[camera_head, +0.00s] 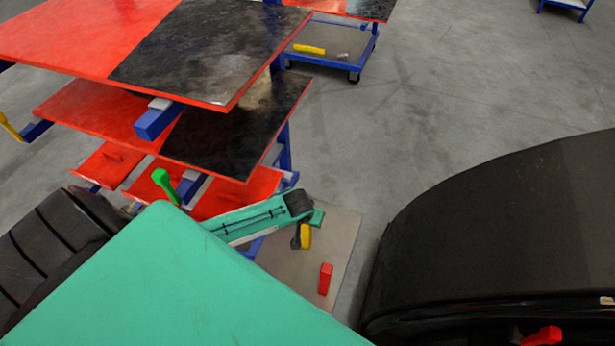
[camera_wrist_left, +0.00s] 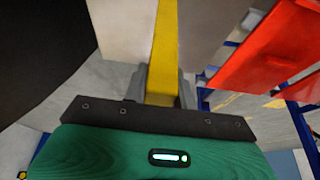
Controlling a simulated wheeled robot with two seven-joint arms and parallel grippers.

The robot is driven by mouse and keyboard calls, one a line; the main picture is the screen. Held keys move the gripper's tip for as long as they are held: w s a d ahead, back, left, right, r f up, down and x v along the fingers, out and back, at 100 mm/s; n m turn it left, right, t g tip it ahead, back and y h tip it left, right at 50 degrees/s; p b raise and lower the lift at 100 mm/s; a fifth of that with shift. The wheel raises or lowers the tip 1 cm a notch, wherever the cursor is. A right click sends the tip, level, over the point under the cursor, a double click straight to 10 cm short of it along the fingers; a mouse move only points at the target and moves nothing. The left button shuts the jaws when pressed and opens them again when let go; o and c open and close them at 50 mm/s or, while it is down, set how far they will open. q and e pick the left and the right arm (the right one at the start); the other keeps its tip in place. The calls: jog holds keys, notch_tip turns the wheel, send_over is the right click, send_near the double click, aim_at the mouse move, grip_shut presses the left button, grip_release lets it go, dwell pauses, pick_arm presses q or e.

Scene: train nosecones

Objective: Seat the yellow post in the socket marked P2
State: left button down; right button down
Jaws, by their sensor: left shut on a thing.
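My left gripper (camera_head: 301,240) hangs at the end of a teal arm link near the middle of the head view. It is shut on the yellow post (camera_head: 306,236), whose short yellow end shows beside the dark finger. In the left wrist view, the gripper (camera_wrist_left: 163,90) has its two grey fingers on either side of the yellow post (camera_wrist_left: 165,45), which runs away from the palm toward the top edge. Its far end is cut off there. No marking P2 can be read and I cannot make out the socket. My right gripper is not in view.
A rack of red and black shelves (camera_head: 210,50) stands at the left. A grey board (camera_head: 342,240) lies below the gripper, with a red block (camera_head: 325,278) on it. A blue cart (camera_head: 330,62) stands behind. Grey floor is open at upper right.

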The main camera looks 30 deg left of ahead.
pick_arm(q)
jog(key=shift+f, duration=0.15)
jog(key=c, duration=1.1)
grip_release()
